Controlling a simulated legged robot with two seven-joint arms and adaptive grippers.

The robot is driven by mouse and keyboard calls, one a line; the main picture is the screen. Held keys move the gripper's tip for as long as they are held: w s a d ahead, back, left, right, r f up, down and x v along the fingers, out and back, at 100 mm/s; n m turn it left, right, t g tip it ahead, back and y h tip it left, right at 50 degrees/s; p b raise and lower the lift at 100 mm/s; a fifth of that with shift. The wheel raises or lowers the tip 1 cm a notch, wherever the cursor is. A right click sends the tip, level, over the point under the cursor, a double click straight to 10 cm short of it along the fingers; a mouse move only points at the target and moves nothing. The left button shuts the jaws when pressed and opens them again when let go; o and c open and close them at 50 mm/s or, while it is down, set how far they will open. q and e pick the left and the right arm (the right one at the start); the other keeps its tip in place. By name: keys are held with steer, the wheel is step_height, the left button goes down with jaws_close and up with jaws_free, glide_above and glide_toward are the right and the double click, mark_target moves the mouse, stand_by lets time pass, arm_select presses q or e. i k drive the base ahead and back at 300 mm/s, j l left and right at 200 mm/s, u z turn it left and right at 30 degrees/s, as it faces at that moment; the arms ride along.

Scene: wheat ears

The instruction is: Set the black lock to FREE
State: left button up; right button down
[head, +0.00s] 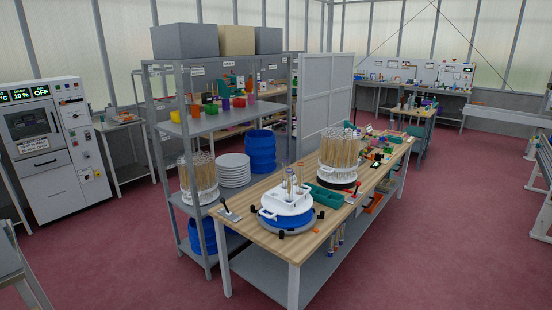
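A wooden workbench (328,218) stands ahead of me, running from the near middle to the back right. On its near end is a round blue and white device (287,212) with a white rack of tubes on top. Small black parts sit around this device, one of them at its front (281,235). A small plate with a dark lever (229,211) lies at the bench's left corner. I cannot tell which black part is the lock, and no FREE marking is readable from here. Neither of my grippers is in view.
A white oven-like cabinet (55,150) is at left.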

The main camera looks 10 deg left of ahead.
mark_target(223, 201)
steer(key=i+j+u, duration=0.25)
steer(key=i+u, duration=0.2)
steer(key=i, duration=0.25)
steer(key=i+u, duration=0.4)
steer(key=i, duration=0.25)
steer(key=i+l+u, duration=0.2)
steer(key=i+u, duration=0.25)
steer(key=i, duration=0.25)
steer(key=i+j, duration=0.25)
steer(key=i, duration=0.15)
steer(key=i+j+z, duration=0.15)
steer(key=i, duration=0.25)
steer(key=j, duration=0.1)
